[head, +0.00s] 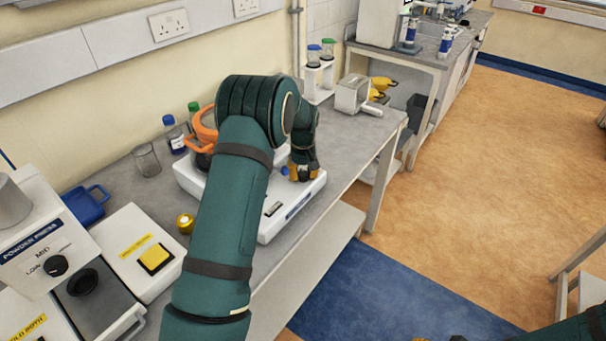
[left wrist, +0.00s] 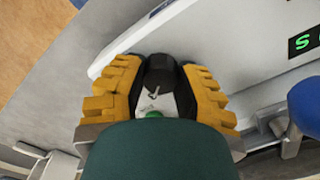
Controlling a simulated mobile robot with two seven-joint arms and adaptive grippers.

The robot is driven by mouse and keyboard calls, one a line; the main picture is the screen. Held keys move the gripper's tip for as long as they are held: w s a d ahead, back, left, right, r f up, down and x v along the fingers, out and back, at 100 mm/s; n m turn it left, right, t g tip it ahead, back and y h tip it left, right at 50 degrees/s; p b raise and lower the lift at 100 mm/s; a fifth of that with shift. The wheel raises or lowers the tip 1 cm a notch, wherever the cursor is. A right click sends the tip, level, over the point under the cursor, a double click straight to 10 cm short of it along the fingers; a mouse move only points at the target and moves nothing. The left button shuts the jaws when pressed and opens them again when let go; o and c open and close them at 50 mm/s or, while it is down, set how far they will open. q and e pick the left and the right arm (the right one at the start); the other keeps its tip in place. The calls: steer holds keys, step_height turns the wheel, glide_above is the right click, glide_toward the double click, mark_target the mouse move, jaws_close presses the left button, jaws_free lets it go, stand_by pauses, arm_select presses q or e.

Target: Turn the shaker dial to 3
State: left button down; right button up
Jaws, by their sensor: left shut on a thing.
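The white shaker (head: 275,226) stands on the grey bench, mostly behind my left arm in the head view. My left gripper (head: 302,175) points down at the shaker's right end. In the left wrist view, my left gripper's yellow fingers (left wrist: 159,88) are shut on the black dial (left wrist: 160,70), one on each side. A white pointer mark shows on the dial; I cannot read the scale number it points to. The gripper hides the dial in the head view. Of my right arm (head: 580,328), only a little shows at the bottom right edge; its finger state is unclear.
An orange-clamped vessel (head: 205,125) is behind my arm on the shaker. A glass beaker (head: 146,160) and capped bottles stand behind. The powder press (head: 45,245) and a yellow-button box (head: 128,240) are at left. A metal box (head: 352,93) stands beyond the shaker, with bare bench between.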

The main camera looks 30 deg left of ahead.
mark_target(303, 173)
arm_select(q)
steer(key=shift+m, duration=0.8)
steer(key=shift+s+f, duration=0.1)
steer(key=c, duration=0.6)
jaws_free()
step_height(303, 173, up, 12)
steer(key=shift+r, duration=0.1)
stand_by(0.3)
